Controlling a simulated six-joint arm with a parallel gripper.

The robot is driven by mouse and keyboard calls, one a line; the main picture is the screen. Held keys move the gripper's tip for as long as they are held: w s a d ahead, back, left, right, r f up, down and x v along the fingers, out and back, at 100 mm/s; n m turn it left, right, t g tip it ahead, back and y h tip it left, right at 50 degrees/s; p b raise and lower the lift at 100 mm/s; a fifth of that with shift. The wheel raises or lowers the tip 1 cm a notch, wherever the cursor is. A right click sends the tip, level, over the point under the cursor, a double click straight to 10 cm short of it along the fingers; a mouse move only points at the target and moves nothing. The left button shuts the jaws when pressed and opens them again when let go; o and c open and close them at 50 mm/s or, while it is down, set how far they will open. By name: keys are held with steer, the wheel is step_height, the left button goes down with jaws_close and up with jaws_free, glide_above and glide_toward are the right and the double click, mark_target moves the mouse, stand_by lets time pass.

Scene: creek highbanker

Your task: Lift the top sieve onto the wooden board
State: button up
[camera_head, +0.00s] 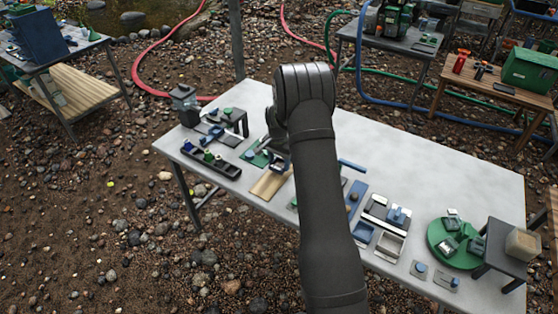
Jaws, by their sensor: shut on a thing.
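The wooden board (268,186) lies flat on the pale table, left of my arm. My gripper (277,154) points down just behind the board, partly hidden by my own wrist and arm. It is shut on a small dark blue-grey thing (281,164), which looks like the sieve. This thing is at the board's far end; I cannot tell whether it touches the board. A green mat (256,158) with small blue pieces lies just left of it. Any other sieves of the stack are not clearly visible; my arm covers part of the table.
A black tray with small pots (211,163) and a small dark stand (233,117) are to the left. Blue and white trays (388,213), a round green tray (440,233) and a grey stand (505,247) are right of my arm. The table's front left is clear.

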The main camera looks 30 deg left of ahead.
steer(key=shift+f, duration=0.25)
steer(key=shift+f, duration=0.7)
stand_by(0.6)
steer(key=o, duration=1)
steer(key=shift+r, duration=3.75)
